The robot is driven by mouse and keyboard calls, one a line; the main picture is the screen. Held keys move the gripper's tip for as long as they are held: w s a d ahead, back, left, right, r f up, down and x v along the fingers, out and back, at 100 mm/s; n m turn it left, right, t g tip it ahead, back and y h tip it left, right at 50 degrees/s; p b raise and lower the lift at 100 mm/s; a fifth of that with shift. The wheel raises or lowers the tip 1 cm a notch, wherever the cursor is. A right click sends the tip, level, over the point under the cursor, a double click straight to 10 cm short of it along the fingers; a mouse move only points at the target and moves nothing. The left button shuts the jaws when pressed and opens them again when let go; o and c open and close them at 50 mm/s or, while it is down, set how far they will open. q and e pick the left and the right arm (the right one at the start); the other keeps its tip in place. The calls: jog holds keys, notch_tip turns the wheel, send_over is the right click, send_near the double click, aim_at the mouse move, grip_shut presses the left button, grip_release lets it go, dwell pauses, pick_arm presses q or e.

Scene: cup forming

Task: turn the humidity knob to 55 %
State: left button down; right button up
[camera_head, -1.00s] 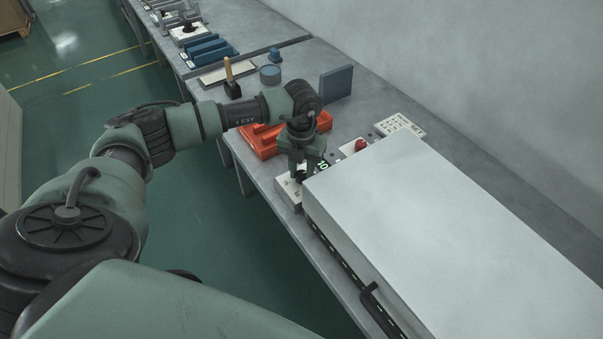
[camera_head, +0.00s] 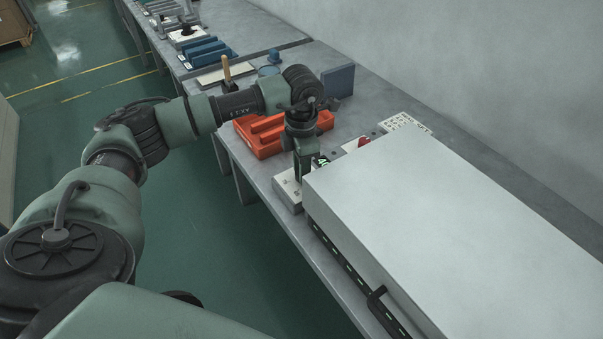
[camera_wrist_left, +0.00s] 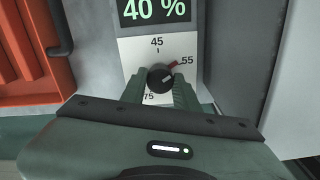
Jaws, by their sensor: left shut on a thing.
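In the left wrist view, the black humidity knob (camera_wrist_left: 160,77) sits on a white dial plate (camera_wrist_left: 128,48) marked 45 at the top, 55 at the right and 75 at the lower left. A red mark by the knob lies toward 55. The display (camera_wrist_left: 155,10) above reads 40 %. My left gripper (camera_wrist_left: 160,88) is shut on the knob, one finger on each side. In the head view, my left gripper (camera_head: 302,178) points down at the panel (camera_head: 288,188), hiding the knob. My right gripper is not in view.
A large pale machine housing (camera_head: 430,220) stands right beside the panel. An orange tray (camera_head: 262,138) lies behind my left gripper. A red button (camera_head: 364,141) and a blue block (camera_head: 338,82) are farther back on the grey bench (camera_head: 300,60).

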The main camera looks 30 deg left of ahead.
pick_arm(q)
jog(key=shift+w+m+b, duration=0.1)
jog(key=shift+m+b, duration=0.3)
jog(key=shift+m, duration=0.5)
jog(key=shift+r, duration=0.1)
jog(key=c, duration=1.1)
grip_release()
jog(key=shift+o, duration=0.2)
notch_tip(320, 180, up, 8)
jog(key=shift+f+b, duration=0.15)
jog(key=shift+b, duration=0.45)
jog(key=shift+f, duration=0.1)
